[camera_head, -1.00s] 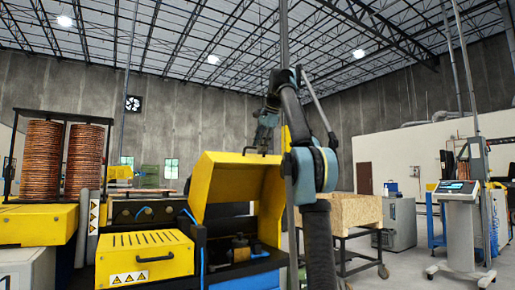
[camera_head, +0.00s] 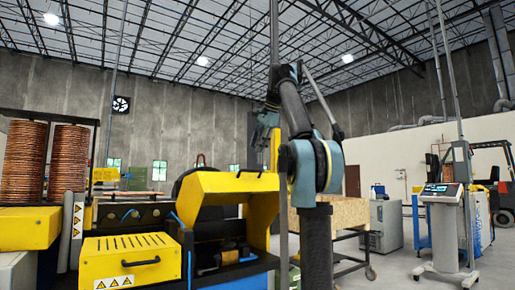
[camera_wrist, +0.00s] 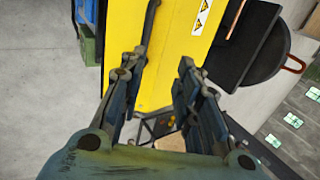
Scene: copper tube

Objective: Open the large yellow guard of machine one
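The large yellow guard (camera_head: 225,184) of the machine is raised in the head view, with machinery showing beneath it. A dark handle (camera_head: 248,174) sits at its top edge. My gripper (camera_head: 262,138) hangs above the guard near this handle and looks apart from it. In the wrist view my gripper (camera_wrist: 155,68) has its fingers spread, with nothing clearly held. A yellow panel with warning labels (camera_wrist: 175,35), probably the guard, lies behind and between the fingers. I cannot tell whether a finger touches it.
A smaller yellow cover (camera_head: 130,258) with a handle stands left of the opening. A black round part (camera_head: 196,163) rises behind the guard. Copper coils (camera_head: 68,165) stand far left. A wooden crate on a cart (camera_head: 347,212) and a control console (camera_head: 443,220) stand right, with floor between them.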

